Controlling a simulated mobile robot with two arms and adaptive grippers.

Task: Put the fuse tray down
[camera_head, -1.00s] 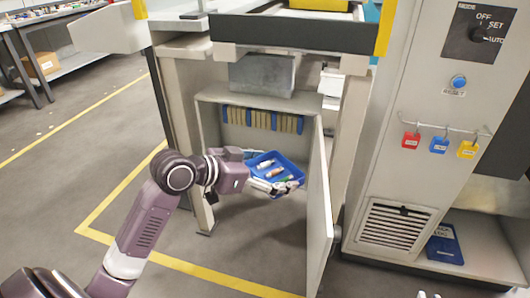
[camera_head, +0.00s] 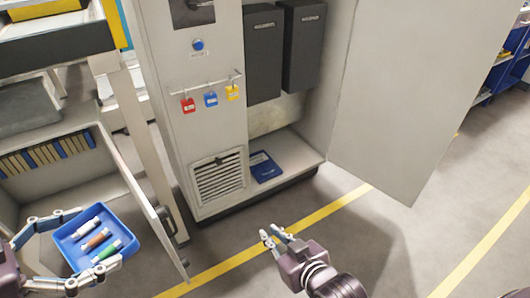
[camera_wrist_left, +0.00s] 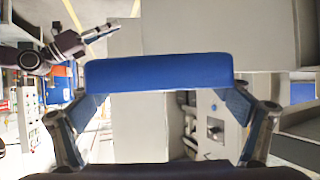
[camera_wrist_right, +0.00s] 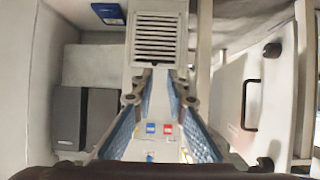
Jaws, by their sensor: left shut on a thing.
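The blue fuse tray (camera_head: 72,252) holds three fuses, with whitish, orange and green bands, at the lower left of the head view. My left gripper (camera_head: 93,238) is shut on the tray, with a finger along either side, and holds it up in front of the low cabinet. The tray's blue wall (camera_wrist_left: 160,73) shows between the fingers in the left wrist view. My right gripper (camera_head: 272,236) is open and empty over the floor in front of the tall cabinet. Its parted fingers (camera_wrist_right: 161,82) show in the right wrist view.
The low cabinet's open door (camera_head: 145,215) stands just right of the tray. The tall cabinet has a wide open door (camera_head: 415,90). A blue flat item (camera_head: 264,166) lies on its bottom shelf (camera_head: 295,160). Red, blue and yellow padlocks (camera_head: 211,99) hang on its front.

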